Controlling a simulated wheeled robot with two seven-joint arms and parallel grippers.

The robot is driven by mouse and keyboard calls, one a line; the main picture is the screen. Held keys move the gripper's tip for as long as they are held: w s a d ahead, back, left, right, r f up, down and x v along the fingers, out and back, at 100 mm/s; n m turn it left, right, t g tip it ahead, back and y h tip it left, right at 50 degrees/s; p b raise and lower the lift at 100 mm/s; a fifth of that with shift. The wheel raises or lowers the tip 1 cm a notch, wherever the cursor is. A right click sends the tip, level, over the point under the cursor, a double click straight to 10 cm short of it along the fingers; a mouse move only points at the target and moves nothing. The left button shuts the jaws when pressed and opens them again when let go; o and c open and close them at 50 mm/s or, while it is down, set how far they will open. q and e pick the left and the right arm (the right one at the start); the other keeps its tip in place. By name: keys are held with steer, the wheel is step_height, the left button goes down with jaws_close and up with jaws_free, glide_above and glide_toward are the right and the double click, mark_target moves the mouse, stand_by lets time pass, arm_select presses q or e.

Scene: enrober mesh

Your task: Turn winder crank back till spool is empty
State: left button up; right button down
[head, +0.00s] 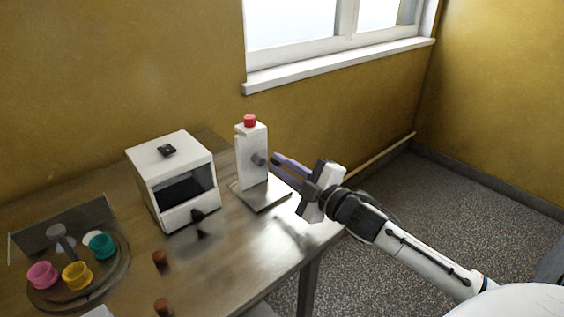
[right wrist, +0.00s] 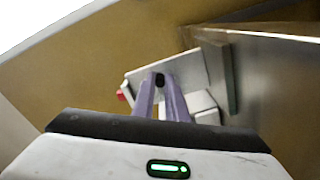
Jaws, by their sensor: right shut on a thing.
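The winder (head: 246,150) is an upright white post with a red cap (head: 250,121), standing on a flat metal base plate (head: 262,197) near the table's right end. A grey round hub (head: 257,159) sticks out of its side towards my right gripper. My right gripper (head: 277,162) reaches in from the right, its purple fingers at the hub's outer end. In the right wrist view the fingers (right wrist: 160,84) are shut on a small dark crank knob (right wrist: 159,79), with the white post (right wrist: 190,70) behind. I cannot make out a spool or any thread on it. My left gripper is out of view.
A white box machine (head: 172,160) with a dark opening stands left of the winder. A round tray (head: 122,285) with pink, yellow and teal pots sits at the far left. Two brown pieces (head: 160,258) lie on the table (head: 235,255). A wall is close behind.

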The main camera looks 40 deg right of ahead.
steer(key=shift+r+n, duration=0.1)
steer(key=shift+n, duration=0.2)
steer(key=c, duration=1.8)
jaws_free()
steer(key=shift+o, duration=0.2)
steer(key=shift+s, duration=0.6)
steer(key=s, duration=0.9)
steer(key=shift+d+b, duration=0.4)
steer(key=shift+b, duration=0.05)
